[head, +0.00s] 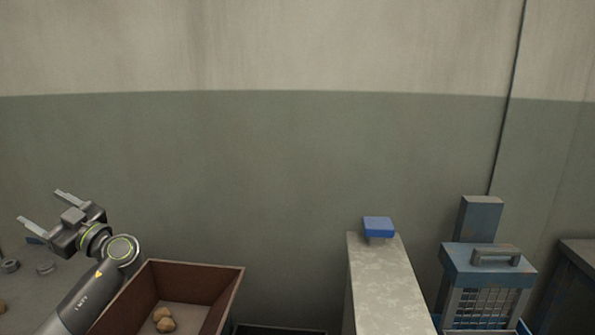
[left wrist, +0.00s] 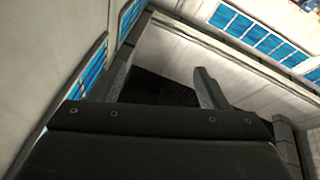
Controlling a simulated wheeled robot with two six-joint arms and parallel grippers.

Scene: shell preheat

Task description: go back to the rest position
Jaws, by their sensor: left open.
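My left gripper (head: 40,210) is at the left of the head view, raised above the level of the brown box, with its fingers apart and nothing between them. Its two fingers also show in the left wrist view (left wrist: 162,82), spread and empty, with walls and blue-paned windows behind them. My right gripper is in neither view.
A pale narrow block (head: 383,285) carries a blue-topped item (head: 378,226). A blue machine with a handled, grated front (head: 488,265) stands at the right. The wall lies behind.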

